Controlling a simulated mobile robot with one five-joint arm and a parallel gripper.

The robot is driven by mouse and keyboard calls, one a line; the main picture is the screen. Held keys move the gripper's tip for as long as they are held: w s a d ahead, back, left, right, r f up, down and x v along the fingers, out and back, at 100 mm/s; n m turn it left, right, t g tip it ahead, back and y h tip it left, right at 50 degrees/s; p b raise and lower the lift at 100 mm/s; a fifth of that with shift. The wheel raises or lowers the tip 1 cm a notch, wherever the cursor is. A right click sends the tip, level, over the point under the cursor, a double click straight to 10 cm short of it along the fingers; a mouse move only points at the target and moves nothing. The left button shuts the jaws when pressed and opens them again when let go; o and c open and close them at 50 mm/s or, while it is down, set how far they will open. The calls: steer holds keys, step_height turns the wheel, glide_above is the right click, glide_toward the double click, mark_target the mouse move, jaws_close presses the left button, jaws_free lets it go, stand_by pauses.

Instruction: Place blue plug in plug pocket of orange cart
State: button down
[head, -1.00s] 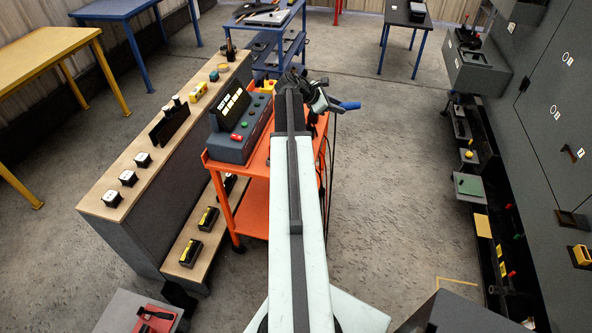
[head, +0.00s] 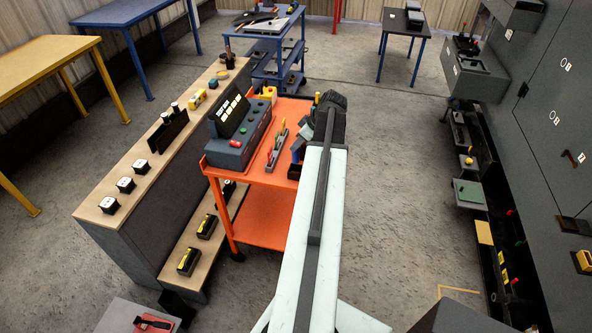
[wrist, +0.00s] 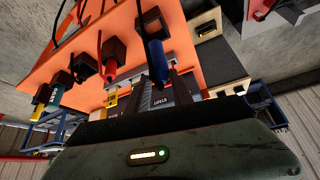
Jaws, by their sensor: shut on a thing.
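My gripper (wrist: 158,88) is shut on the blue plug (wrist: 155,60), which stands out beyond the fingers in the wrist view. Its far end meets a dark block (wrist: 150,20); I cannot tell whether that is part of the plug or a pocket on the cart. In the head view a blue part (head: 297,150) shows left of my arm, over the right side of the orange cart (head: 262,215). The cart's orange top (wrist: 180,35) lies behind the plug in the wrist view. My fingertips are hidden in the head view, and I cannot make out the plug pocket.
A grey console (head: 238,135) and a strip of coloured parts (head: 276,145) stand on the cart. In the wrist view, a red-ended part (wrist: 108,70) sits close beside the blue plug. A wooden-topped bench (head: 150,150) is left of the cart. The floor to the right is open.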

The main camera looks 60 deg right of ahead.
mark_target(298, 162)
step_height(298, 162, down, 8)
steer(key=b, duration=0.6)
steer(key=shift+f+b, duration=0.15)
steer(key=shift+b, duration=0.2)
steer(key=shift+r, duration=0.25)
steer(key=c, duration=1.1)
jaws_free()
steer(key=shift+p, duration=0.3)
steer(key=p+v, duration=1)
steer(key=v, duration=0.2)
